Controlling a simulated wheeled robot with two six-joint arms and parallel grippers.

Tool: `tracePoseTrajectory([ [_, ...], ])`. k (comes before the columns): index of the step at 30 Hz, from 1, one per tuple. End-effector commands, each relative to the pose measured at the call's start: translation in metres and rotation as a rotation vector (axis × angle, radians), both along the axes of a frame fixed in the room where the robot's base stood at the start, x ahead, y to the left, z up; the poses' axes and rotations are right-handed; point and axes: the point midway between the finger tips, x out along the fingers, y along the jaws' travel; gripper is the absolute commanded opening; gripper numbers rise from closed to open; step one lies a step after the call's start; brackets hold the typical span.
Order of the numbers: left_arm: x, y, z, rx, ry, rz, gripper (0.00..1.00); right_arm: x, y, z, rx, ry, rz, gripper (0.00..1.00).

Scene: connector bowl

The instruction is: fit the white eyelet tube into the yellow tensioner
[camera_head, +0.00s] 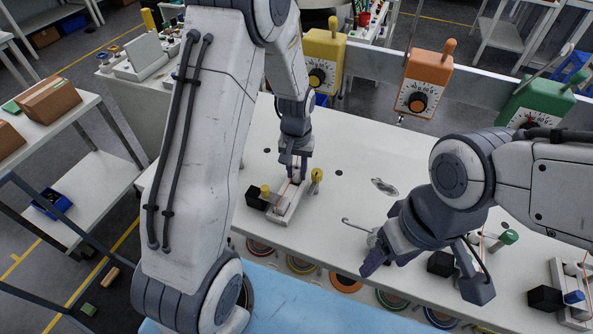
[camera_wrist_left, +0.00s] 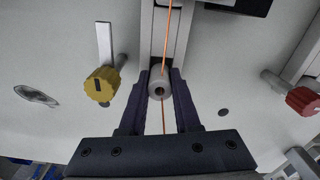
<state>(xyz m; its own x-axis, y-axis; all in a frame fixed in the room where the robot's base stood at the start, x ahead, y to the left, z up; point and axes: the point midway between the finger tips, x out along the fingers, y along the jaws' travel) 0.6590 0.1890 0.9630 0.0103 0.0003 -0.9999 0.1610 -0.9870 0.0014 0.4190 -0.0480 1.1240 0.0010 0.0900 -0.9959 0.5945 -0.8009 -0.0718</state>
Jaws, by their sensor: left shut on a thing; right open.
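In the head view my left gripper (camera_head: 293,176) points down, shut on the tube, over a white fixture (camera_head: 288,212) with yellow knobs. The yellow tensioner (camera_head: 325,47), a box with a dial, hangs on the rail behind. My right gripper (camera_head: 425,276) is open and empty at the table's front. Whether the tube touches the fixture is hidden.
An orange dial box (camera_head: 427,77) and a green dial box (camera_head: 540,98) hang along the rail. A thin metal hook (camera_head: 357,224) is beside my right gripper. Fixtures with green (camera_head: 509,237) and blue (camera_head: 574,297) knobs stand at the right. The table's middle is mostly clear.

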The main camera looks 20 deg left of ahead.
Motion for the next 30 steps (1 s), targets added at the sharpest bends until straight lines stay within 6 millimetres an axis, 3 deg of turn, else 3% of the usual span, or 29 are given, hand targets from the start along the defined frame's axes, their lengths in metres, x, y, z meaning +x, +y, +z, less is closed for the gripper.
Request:
tracePoseTrajectory([
  [6, -0.005, 0.001, -0.009, 0.001, 0.015, 0.001, 0.00, 0.000, 0.000, -0.001, 0.000, 0.000, 0.000, 0.66],
  [7, -0.005, 0.001, -0.009, 0.000, 0.016, 0.001, 0.39, 0.000, 0.000, -0.001, 0.000, 0.000, 0.000, 0.66],
  [9, -0.005, 0.001, -0.009, 0.001, 0.015, 0.001, 0.61, 0.000, 0.000, -0.002, 0.000, 0.000, 0.000, 0.66],
  [20, -0.003, 0.001, 0.000, 0.000, 0.007, 0.001, 0.61, 0.000, 0.000, -0.002, 0.000, 0.000, 0.000, 0.66],
  [30, -0.001, 0.001, 0.065, 0.000, 0.000, 0.001, 0.61, 0.000, 0.000, -0.008, 0.000, 0.000, 0.000, 0.66],
])
